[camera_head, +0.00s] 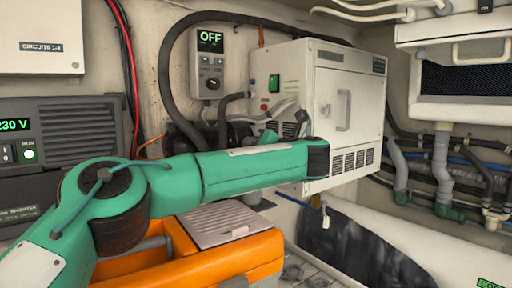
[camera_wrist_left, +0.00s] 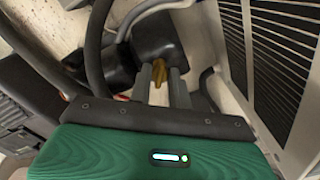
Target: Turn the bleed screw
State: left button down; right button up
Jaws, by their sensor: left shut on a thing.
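The bleed screw (camera_wrist_left: 158,71) is a small brass-coloured piece on a dark, rounded housing (camera_wrist_left: 157,42) in the left wrist view. My left gripper (camera_wrist_left: 159,76) is shut on it, with a grey finger on each side of the brass. In the head view my green left arm reaches across the middle in front of the white cabinet. The fingertips and the screw cannot be made out there; my arm covers much of that area. The angle of the screw is too small to read. My right gripper is in neither view.
A white cabinet (camera_head: 352,100) with a vent and handle stands close beside my wrist. Dark hoses (camera_head: 167,75) run around the work spot. A control panel (camera_head: 210,62) reads OFF. An orange box (camera_head: 240,262) sits below my arm. A white tank (camera_head: 440,235) lies at right.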

pick_arm(q)
jog(key=c, duration=1.3)
grip_release()
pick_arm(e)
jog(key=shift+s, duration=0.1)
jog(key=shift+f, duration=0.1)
pick_arm(q)
jog(key=b+v, duration=0.3)
jog(key=v, duration=1)
jog(key=shift+s+d+b, duration=0.25)
jog(key=shift+s+b, duration=0.05)
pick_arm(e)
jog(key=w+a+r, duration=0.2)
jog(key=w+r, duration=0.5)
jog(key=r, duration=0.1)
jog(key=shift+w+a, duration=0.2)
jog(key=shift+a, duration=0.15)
